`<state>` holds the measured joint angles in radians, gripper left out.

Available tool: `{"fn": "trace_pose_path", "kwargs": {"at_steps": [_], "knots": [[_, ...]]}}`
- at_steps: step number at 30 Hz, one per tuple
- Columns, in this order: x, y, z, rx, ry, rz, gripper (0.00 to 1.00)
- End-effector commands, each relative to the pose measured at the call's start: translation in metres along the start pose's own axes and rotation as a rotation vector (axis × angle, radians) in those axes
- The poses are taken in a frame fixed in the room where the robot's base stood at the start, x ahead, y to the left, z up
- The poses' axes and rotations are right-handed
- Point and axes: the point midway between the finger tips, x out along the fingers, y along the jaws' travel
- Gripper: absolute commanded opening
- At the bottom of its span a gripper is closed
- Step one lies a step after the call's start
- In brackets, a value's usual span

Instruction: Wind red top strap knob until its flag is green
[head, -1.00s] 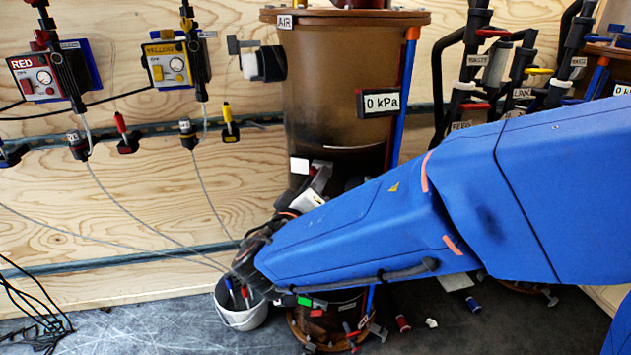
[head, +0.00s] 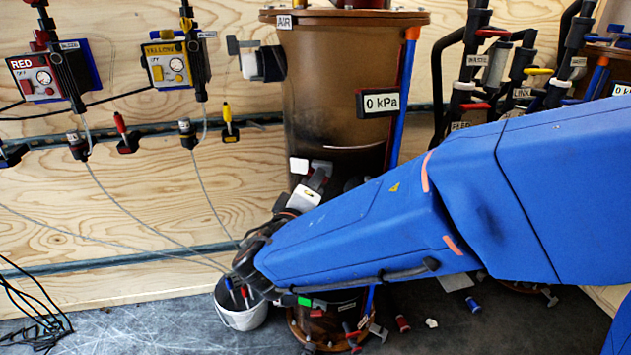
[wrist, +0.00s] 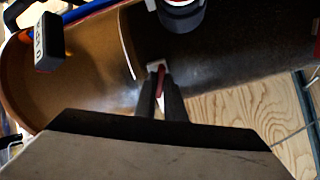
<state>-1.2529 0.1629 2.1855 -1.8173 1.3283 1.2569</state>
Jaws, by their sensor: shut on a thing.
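The red knob (wrist: 161,104) shows as a narrow red piece between the two dark fingers of my gripper (wrist: 161,88) in the wrist view. The fingers are shut on it, against the side of the brown tank. A small pale piece (wrist: 155,65) sits just beyond the fingertips. In the head view the brown tank (head: 335,95) stands upright in the middle, and my blue arm crosses in front of its lower part. The knob cannot be made out there. I cannot identify the knob's flag or its colour in either view.
A bucket (head: 241,312) holding pens or tools stands left of the tank's foot. RED (head: 37,77) and YELLOW (head: 168,64) boxes hang on the plywood wall, with thin cables running down. Dark pipes (head: 490,75) stand at right. A 0 kPa display (head: 381,103) is on the tank.

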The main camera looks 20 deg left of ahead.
Motion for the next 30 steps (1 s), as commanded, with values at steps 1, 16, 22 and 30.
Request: {"fn": "trace_pose_path", "kwargs": {"at_steps": [1, 16, 22, 30], "knots": [[-0.0003, -0.0005, 0.0001, -0.03, 0.0, -0.001, 0.0], [-0.0004, -0.0005, 0.0001, -0.223, 0.0, -0.002, 0.0], [-0.0005, -0.0006, 0.0001, -0.232, 0.001, -0.002, 0.0], [-0.0005, -0.0007, 0.0001, -0.231, 0.001, -0.002, 0.24]]}}
